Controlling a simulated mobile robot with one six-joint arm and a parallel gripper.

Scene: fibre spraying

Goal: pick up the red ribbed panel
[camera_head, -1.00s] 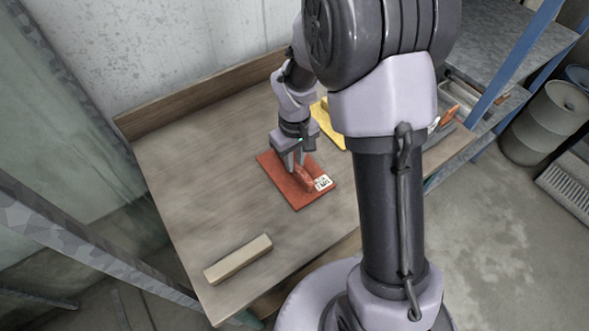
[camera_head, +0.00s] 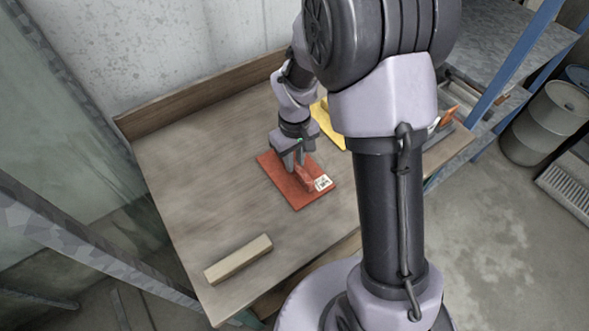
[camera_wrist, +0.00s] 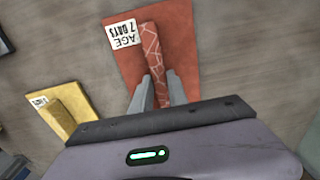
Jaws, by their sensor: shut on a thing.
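The red ribbed panel (camera_head: 292,193) lies flat on the wooden table, a red plate with a raised rib along its middle. A white label (camera_head: 323,182) sits on its near right end, and in the wrist view the label reads "AGE 7 DAYS" (camera_wrist: 121,34). In the wrist view the panel (camera_wrist: 185,50) fills the upper middle, and its rib has a pale crack-like pattern. My gripper (camera_head: 294,163) points down at the panel with its fingers on either side of the rib. In the wrist view my gripper (camera_wrist: 157,88) is shut on the rib.
A yellow ribbed panel (camera_head: 328,128) lies beyond, partly hidden by my arm; it also shows in the wrist view (camera_wrist: 60,112). A pale wooden bar (camera_head: 238,259) lies near the table's front left. The table's left side (camera_head: 190,190) is clear. Shelving (camera_head: 520,50) stands right.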

